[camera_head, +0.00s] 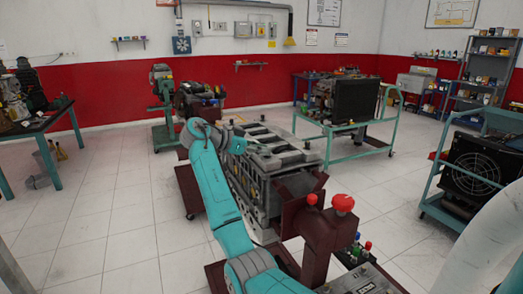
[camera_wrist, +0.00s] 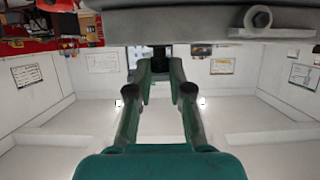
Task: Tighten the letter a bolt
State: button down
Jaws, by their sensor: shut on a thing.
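The grey engine block (camera_head: 290,158) stands on a dark red stand in the middle of the head view.
A red knob (camera_head: 343,203) tops the stand's near post. A table (camera_head: 40,125) is at the left.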

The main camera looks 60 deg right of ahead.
jog(key=shift+f, duration=0.1)
dwell(0.3)
jog(key=c, duration=1.1)
grip_release()
jog(key=shift+o, duration=0.2)
jog(key=v, duration=1.2)
